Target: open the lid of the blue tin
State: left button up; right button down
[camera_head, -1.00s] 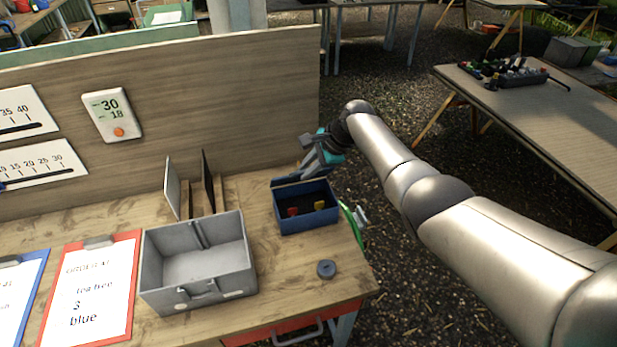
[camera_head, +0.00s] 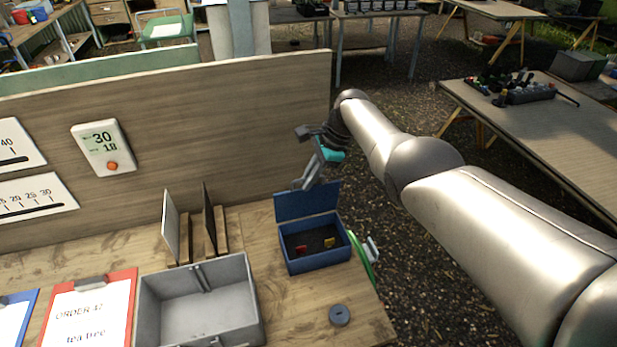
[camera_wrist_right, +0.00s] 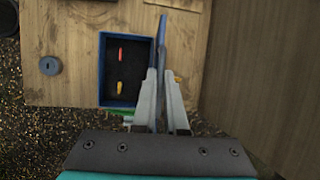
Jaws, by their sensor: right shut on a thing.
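The blue tin (camera_head: 318,260) stands on the wooden bench near its right edge. Its lid (camera_head: 306,203) is up, standing roughly upright at the tin's back edge. A red piece and a yellow piece lie on the dark floor inside the tin. My right gripper (camera_head: 307,184) is at the lid's top edge. In the right wrist view the tin (camera_wrist_right: 102,75) shows from above, and the lid (camera_wrist_right: 161,42) is seen edge-on between the fingers of my right gripper (camera_wrist_right: 165,100), which is shut on it. My left gripper is not in view.
A grey open box (camera_head: 198,305) stands left of the tin. A dark round disc (camera_head: 339,315) lies in front of it. A wooden panel (camera_head: 240,130) rises behind the bench. A green item (camera_head: 362,258) is at the bench's right edge.

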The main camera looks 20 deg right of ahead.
jog(key=shift+s+f, duration=0.1)
jog(key=c, duration=1)
grip_release()
jog(key=shift+o, duration=0.2)
jog(key=shift+d+r+p, duration=0.25)
jog(key=shift+r+p, duration=0.35)
jog(key=shift+r, duration=0.1)
jog(key=p+v, duration=0.3)
jog(key=v, duration=1)
jog(key=shift+d+r, duration=0.2)
jog(key=shift+r, duration=0.15)
